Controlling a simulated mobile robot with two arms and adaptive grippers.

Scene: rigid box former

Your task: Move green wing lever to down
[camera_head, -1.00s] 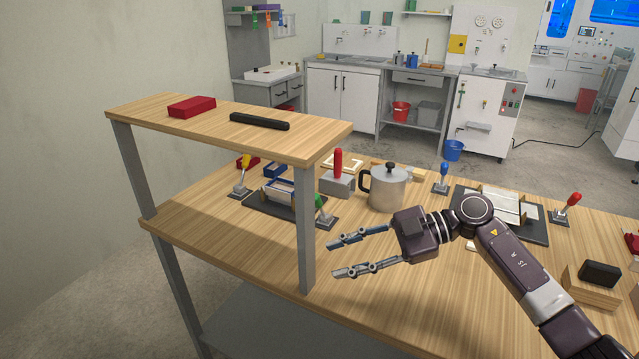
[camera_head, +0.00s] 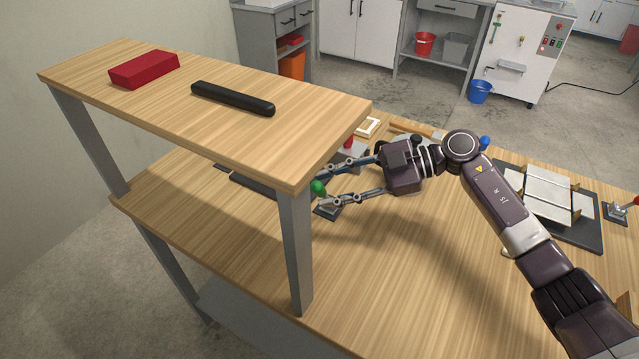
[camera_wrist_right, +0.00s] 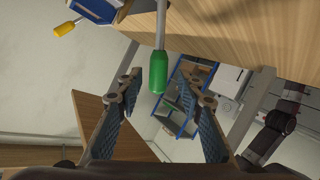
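The green lever (camera_head: 318,187) shows by its green knob beside the shelf post in the head view; its grey base (camera_head: 328,210) sits on the table. My right gripper (camera_head: 325,187) is open, reaching left at the lever with a finger on either side of the knob in the picture. In the right wrist view the green handle (camera_wrist_right: 158,74) on its metal rod stands between the two open fingers (camera_wrist_right: 158,82), with a gap on both sides. The shelf hides part of the box former's black plate (camera_head: 262,190). My left gripper is not in view.
The raised wooden shelf (camera_head: 200,120), with a red box (camera_head: 145,69) and a black bar (camera_head: 232,98) on it, overhangs the lever area. Its front post (camera_head: 297,250) stands close to my fingers. A second plate (camera_head: 590,233) lies right. The front table is clear.

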